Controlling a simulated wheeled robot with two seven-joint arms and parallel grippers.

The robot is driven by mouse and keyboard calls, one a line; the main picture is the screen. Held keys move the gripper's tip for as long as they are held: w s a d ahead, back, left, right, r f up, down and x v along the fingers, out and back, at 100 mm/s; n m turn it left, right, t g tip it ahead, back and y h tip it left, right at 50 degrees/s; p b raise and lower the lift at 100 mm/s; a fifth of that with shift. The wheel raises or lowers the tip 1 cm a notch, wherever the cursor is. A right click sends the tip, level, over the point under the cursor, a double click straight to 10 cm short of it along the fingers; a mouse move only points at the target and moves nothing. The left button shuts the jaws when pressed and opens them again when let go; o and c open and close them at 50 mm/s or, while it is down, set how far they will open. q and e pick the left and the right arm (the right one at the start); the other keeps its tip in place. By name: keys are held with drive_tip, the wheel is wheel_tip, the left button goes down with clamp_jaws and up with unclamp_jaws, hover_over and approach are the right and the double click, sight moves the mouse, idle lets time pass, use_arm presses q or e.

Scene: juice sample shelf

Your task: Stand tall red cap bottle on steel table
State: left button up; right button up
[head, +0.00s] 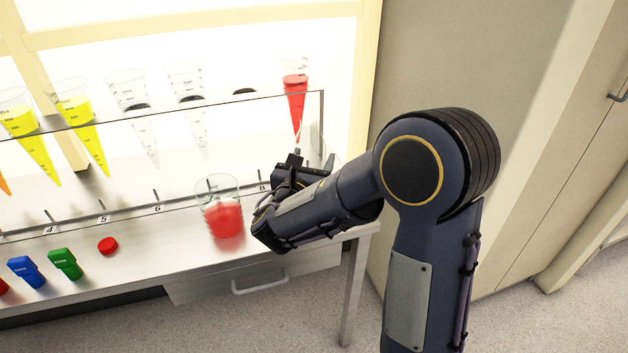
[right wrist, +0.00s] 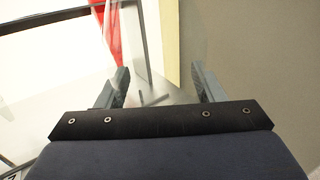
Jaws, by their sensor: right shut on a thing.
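My right gripper (head: 311,162) is at the right end of the clear shelf, below the cone of red liquid (head: 295,95). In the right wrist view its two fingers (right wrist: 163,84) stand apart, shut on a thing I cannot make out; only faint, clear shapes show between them. A flat red round piece, perhaps a cap (head: 107,246), lies on the steel table (head: 140,275) at left. I cannot identify a tall bottle with a red cap. The red cone also shows in the right wrist view (right wrist: 105,25). My left gripper is not in view.
A glass beaker of red liquid (head: 222,218) stands on the table just left of my right wrist. Green (head: 65,264) and blue (head: 27,271) pieces are at left. Several cones hang in the clear shelf. A beige wall panel (head: 450,60) rises to the right.

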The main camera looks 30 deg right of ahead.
drive_tip(key=f, duration=0.2)
drive_tip(key=w+d+f+b, duration=0.1)
drive_tip(key=f, duration=0.1)
drive_tip(key=f+b, duration=0.1)
drive_tip(key=shift+w+d+f, duration=0.3)
drive_tip(key=shift+w+f, duration=0.05)
drive_tip(key=shift+f, duration=0.05)
drive_tip(key=shift+r, duration=0.1)
drive_tip(key=shift+f, duration=0.2)
drive_tip(key=o, duration=1.5)
drive_tip(key=shift+r, duration=0.15)
